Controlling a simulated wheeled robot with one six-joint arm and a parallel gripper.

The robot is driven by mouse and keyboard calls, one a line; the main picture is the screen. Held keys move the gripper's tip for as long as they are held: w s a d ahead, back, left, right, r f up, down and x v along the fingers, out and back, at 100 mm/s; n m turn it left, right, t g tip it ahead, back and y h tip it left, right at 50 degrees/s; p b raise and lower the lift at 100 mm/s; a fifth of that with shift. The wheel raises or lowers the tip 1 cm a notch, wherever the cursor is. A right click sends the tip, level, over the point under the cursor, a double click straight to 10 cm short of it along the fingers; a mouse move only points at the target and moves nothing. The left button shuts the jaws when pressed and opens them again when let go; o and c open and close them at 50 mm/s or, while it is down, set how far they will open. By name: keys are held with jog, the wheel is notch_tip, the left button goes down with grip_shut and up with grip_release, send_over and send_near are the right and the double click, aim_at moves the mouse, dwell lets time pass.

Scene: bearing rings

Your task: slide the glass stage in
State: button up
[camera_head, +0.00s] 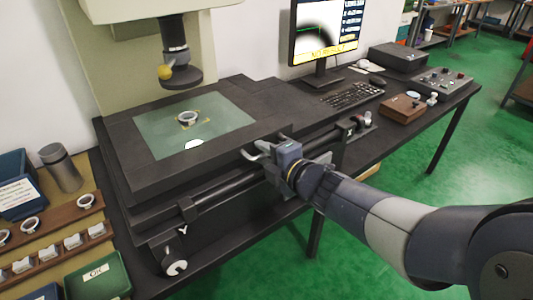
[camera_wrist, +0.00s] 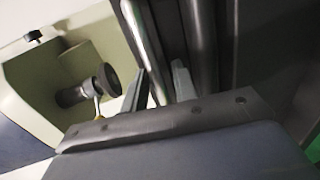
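The glass stage (camera_head: 228,112) is a greenish plate set in the black stage of a measuring machine, left of centre in the head view. A metal ring (camera_head: 188,117) lies on it, with a white spot near its front edge. My gripper (camera_head: 259,151) is at the front edge of the black stage, by the rail there. In the wrist view its two fingers (camera_wrist: 160,82) stand apart, with a shiny rod (camera_wrist: 146,45) showing between them. I see no clear grip on the rod; the exact contact is hidden.
The lens column (camera_head: 175,45) with a yellow ball hangs over the stage. A ring rack (camera_head: 50,222) and green OK bin (camera_head: 98,277) stand at left. A monitor (camera_head: 322,30), keyboard (camera_head: 350,95) and wooden box (camera_head: 402,107) are at right. Green floor is free in front.

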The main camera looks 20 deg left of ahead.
jog(key=p+v, duration=0.2)
jog(key=v, duration=0.8)
jog(key=shift+s+d, duration=0.2)
jog(key=shift+d, duration=0.15)
jog(key=shift+r, duration=0.1)
dwell(0.3)
